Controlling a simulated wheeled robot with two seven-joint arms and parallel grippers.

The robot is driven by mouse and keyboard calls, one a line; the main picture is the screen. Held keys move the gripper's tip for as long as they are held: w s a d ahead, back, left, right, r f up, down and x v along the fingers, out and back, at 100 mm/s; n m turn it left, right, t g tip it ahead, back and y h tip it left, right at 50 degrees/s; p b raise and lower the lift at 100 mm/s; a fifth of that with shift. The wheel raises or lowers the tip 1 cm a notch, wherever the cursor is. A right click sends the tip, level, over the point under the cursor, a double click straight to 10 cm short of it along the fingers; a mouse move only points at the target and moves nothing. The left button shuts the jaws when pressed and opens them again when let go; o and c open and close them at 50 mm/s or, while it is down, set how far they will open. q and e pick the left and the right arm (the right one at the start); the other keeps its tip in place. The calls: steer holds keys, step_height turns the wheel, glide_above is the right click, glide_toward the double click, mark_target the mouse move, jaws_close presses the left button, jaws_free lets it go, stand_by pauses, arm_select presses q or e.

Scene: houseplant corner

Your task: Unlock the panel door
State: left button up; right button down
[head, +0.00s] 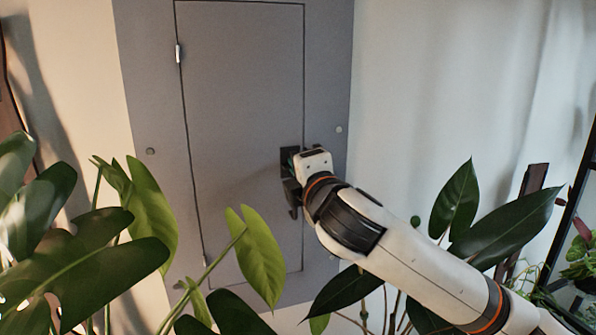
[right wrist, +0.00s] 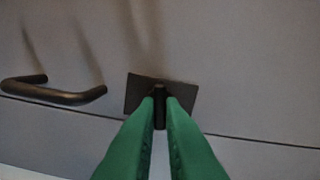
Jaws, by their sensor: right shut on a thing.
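The grey panel door (head: 240,110) stands closed in its grey frame on the wall. A dark square lock plate (head: 289,156) sits at the door's right edge; it shows again in the right wrist view (right wrist: 134,92). A small dark upright piece, the lock's turn piece (right wrist: 159,92), stands out from the plate. My right gripper (right wrist: 160,104) is shut on this piece, its green fingers on both sides. In the head view my right gripper (head: 291,164) covers part of the plate. A dark bar handle (right wrist: 60,94) is beside the plate. My left gripper is not in view.
Large green leaves (head: 80,255) fill the lower left in front of the door. More dark leaves (head: 505,225) stand behind and below my right arm. A dark shelf frame (head: 568,225) is at the far right. A hinge (head: 179,54) is on the door's left edge.

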steer(key=shift+f+m, duration=0.1)
steer(key=shift+m, duration=1)
steer(key=c, duration=1.5)
jaws_free()
steer(key=shift+c, duration=0.2)
steer(key=shift+s, duration=0.1)
steer(key=b+v, duration=0.3)
steer(key=v, duration=0.8)
steer(key=shift+s+d, duration=0.2)
steer(key=shift+s, duration=0.15)
